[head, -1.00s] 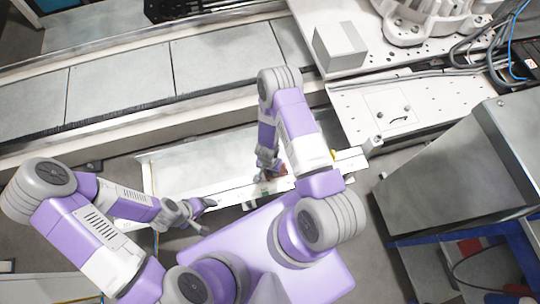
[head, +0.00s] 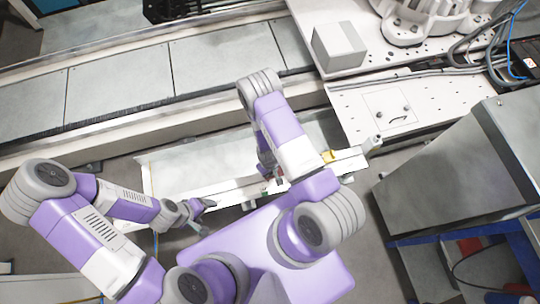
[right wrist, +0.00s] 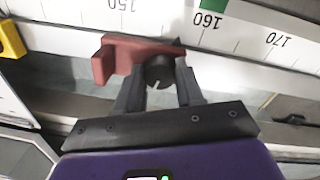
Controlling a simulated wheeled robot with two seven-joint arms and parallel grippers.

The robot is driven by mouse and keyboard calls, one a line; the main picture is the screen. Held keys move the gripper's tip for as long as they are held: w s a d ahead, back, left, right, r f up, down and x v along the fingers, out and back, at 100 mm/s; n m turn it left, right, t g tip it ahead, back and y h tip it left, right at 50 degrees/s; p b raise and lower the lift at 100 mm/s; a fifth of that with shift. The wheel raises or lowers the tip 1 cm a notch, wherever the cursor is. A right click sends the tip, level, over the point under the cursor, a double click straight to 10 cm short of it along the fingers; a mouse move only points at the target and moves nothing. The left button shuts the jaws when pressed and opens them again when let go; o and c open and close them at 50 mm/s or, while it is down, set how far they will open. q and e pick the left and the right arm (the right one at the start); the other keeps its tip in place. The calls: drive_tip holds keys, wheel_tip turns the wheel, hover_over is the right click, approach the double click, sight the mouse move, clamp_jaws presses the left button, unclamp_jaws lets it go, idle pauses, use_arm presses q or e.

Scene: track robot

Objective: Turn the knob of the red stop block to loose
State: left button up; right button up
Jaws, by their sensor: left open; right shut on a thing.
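In the right wrist view the red stop block (right wrist: 128,52) sits at the scale rail, left of the green mark at 160. Its round black knob (right wrist: 159,69) faces my right gripper (right wrist: 160,80). The two dark fingers are shut on the knob, one on each side. A small pale notch shows on the knob; which setting it marks I cannot tell. In the head view my right arm mostly hides the block and gripper. My left gripper (head: 204,215) is open and empty, in front of the rail's left part.
The scale rail (head: 230,193) runs along the front of a pale tray (head: 195,165). A yellow block (head: 328,156) sits on the rail to the right; it shows at the left edge in the right wrist view (right wrist: 10,39). A grey metal cabinet (head: 455,165) stands at right.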

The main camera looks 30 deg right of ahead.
drive_tip(key=n, duration=0.4)
drive_tip(key=shift+s+n, duration=0.1)
drive_tip(key=shift+n, duration=0.2)
drive_tip(key=shift+d+n, duration=0.15)
drive_tip(key=shift+n, duration=1.75)
drive_tip(key=o, duration=1)
drive_tip(key=shift+o, duration=0.2)
wheel_tip(320, 180, up, 8)
drive_tip(key=p, duration=0.3)
drive_tip(key=shift+s+f, duration=0.1)
drive_tip(key=shift+f, duration=0.1)
